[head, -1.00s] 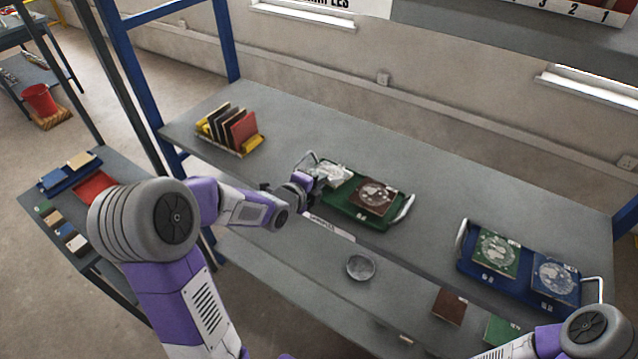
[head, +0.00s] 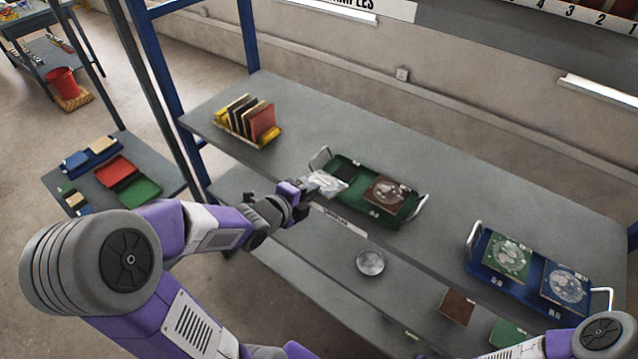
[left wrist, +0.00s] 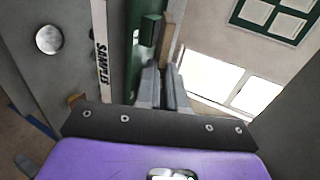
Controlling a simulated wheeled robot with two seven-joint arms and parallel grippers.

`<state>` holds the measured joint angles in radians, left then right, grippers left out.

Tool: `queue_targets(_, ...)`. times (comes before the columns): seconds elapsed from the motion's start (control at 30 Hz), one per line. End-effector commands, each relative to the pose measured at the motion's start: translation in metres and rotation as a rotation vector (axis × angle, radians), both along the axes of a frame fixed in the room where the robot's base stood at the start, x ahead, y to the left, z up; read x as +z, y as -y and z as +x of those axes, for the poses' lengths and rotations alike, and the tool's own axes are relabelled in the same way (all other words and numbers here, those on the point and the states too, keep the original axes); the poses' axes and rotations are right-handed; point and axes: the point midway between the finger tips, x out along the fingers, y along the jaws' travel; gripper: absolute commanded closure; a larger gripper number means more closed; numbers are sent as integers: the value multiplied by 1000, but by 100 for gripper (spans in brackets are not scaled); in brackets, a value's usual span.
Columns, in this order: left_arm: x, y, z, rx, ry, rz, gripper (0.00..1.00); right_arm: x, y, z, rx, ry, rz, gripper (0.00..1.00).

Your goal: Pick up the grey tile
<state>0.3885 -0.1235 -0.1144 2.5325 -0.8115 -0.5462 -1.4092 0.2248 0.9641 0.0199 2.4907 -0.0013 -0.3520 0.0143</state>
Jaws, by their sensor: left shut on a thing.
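The grey tile (head: 328,184), pale and mottled, is at the left end of the green tray (head: 378,211) in the head view. My left gripper (head: 304,189) is shut on its near left edge and holds it tilted, seemingly just above the tray; the exact gap cannot be told. The left wrist view shows the closed fingers (left wrist: 164,90); the tile is hard to make out there. A brown patterned tile (head: 388,193) lies in the tray's right half. My right gripper is out of view; only part of that arm shows at lower right.
A blue tray (head: 480,268) with two patterned tiles stands at right. A yellow rack (head: 232,129) of upright tiles stands at back left. A round metal dish (head: 370,262) is on the lower shelf. Bare shelf lies between the trays.

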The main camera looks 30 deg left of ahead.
Motion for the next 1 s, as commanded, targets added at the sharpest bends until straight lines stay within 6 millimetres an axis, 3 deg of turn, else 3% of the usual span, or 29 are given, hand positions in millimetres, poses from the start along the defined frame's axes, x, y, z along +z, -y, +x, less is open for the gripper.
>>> queue_targets(0.4, 12, -2, -38, -3, 4, 1, 100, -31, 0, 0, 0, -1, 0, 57)
queue_targets(0.63, 14, -2, -39, -1, 2, -1, 100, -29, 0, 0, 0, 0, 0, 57)
queue_targets(0.67, 14, -2, -39, -1, 2, -1, 96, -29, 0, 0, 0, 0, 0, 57)
queue_targets(0.7, 14, -2, -39, -1, 2, -1, 100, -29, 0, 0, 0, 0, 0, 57)
queue_targets(1.0, 14, -2, -38, -2, 3, 0, 100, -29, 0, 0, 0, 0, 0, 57)
